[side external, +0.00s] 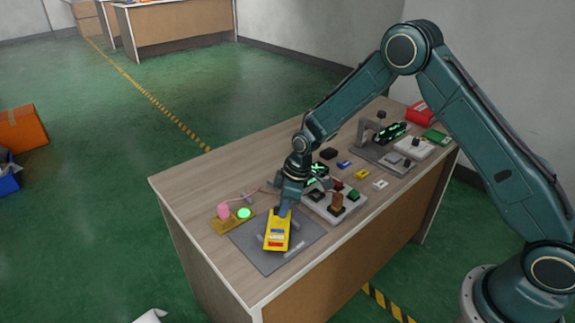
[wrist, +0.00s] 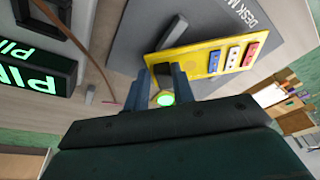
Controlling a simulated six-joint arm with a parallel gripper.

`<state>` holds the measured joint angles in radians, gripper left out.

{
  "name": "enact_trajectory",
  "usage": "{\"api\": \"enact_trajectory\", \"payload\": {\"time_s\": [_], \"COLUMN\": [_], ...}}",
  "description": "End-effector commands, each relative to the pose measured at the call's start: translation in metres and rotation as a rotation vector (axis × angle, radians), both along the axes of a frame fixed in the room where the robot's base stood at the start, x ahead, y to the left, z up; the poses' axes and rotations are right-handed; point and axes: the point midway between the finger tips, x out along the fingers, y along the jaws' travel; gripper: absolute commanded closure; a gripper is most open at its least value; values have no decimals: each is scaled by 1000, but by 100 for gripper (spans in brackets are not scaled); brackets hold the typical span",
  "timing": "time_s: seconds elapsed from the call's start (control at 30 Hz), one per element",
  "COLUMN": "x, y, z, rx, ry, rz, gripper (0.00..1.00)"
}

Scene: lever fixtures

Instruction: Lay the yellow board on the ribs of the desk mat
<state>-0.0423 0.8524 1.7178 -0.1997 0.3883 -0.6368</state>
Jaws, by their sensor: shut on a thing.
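The yellow board (side external: 277,231) carries a blue, a white and a red part in a row. It also shows in the wrist view (wrist: 196,57). My gripper (side external: 284,210) is shut on one end of the board; in the wrist view its two fingers (wrist: 165,78) are at the board's near edge. The grey desk mat (side external: 256,257) lies under the board on the table, with lettering and a raised rib (wrist: 178,32) showing beside the board. I cannot tell whether the board touches the ribs.
A pink object (side external: 224,210) and a lit green button (side external: 244,213) stand on a yellowish base left of the mat. A grey panel with switches (side external: 335,203) and several small blocks lie to the right. The table's front edge is close to the mat.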

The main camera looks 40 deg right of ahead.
Motion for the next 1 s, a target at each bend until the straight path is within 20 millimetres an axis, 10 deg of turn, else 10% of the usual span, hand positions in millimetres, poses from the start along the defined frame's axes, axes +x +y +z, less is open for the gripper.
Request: {"api": "enact_trajectory", "payload": {"time_s": [0.4, 0.43, 0.53, 1.0], "x": [1, 1, 1, 0], "y": [0, 0, 0, -1], "z": [-3, -3, -3, 2], "rx": [0, 1, 0, 0], "ry": [-1, -2, -1, -1], "rz": [0, 0, 0, 0], "gripper": [98, 71, 53, 53]}}
